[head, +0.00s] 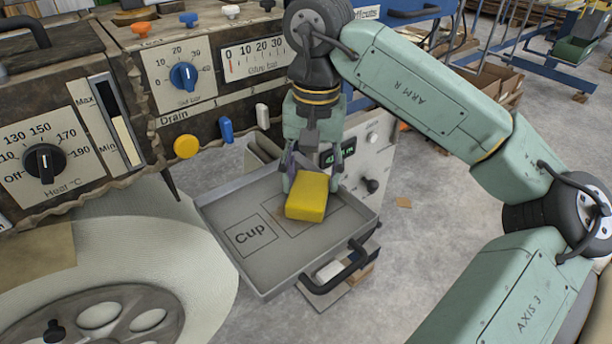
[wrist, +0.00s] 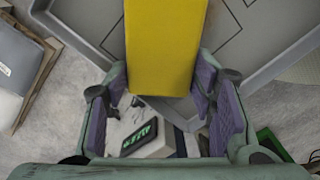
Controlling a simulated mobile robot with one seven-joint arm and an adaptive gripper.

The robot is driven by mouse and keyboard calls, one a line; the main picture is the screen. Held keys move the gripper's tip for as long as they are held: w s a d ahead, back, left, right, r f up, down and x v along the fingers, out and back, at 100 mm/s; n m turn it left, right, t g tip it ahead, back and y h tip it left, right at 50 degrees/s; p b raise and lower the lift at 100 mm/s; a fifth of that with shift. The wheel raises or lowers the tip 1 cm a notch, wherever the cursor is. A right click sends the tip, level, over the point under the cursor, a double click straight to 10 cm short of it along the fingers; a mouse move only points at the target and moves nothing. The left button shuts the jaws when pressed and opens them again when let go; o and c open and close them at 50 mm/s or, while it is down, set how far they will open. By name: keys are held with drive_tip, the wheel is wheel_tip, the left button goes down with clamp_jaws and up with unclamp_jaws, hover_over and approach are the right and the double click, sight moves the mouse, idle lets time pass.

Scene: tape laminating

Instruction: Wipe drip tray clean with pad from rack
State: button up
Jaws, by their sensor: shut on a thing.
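A yellow pad (head: 307,196) is held in my gripper (head: 309,172), whose fingers are closed on its two sides. The pad is over the grey drip tray (head: 280,262), near its middle right; whether it touches the tray floor I cannot tell. In the wrist view the pad (wrist: 163,45) sits between the two purple-padded fingers of my gripper (wrist: 163,85). The tray has a square outline marked "Cup" and a second outline partly hidden by the pad. A brownish stain shows just left of the pad. The rack is not identifiable.
A black handle (head: 337,270) is on the tray's front right edge. The machine front with a blue dial (head: 183,77), a yellow knob (head: 186,146) and levers stands behind and left. A large pale roll (head: 150,262) lies at left.

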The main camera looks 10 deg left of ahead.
sight(298, 189)
drive_tip(key=shift+w+d+r+m+t, duration=0.25)
drive_tip(key=shift+w+d+m+t, duration=0.05)
drive_tip(key=shift+w+d, duration=0.6)
drive_tip(key=shift+s+a, duration=0.3)
drive_tip(key=shift+s, duration=0.3)
drive_tip(key=shift+s+a, duration=0.3)
drive_tip(key=shift+s, duration=0.25)
drive_tip(key=shift+s+a+f+b, duration=0.2)
drive_tip(key=shift+s+a+b, duration=0.1)
drive_tip(key=shift+s+a, duration=0.85)
drive_tip(key=shift+s+a+f+b, duration=0.1)
drive_tip(key=shift+s+a+b, duration=0.05)
drive_tip(key=shift+s+a, duration=0.8)
drive_tip(key=shift+s+a+f+b, duration=0.15)
drive_tip(key=shift+s+a, duration=0.5)
drive_tip(key=shift+s, duration=0.55)
drive_tip(key=shift+r, duration=0.1)
drive_tip(key=shift+r+p, duration=2.2)
drive_tip(key=shift+r, duration=0.75)
drive_tip(key=shift+r, duration=0.1)
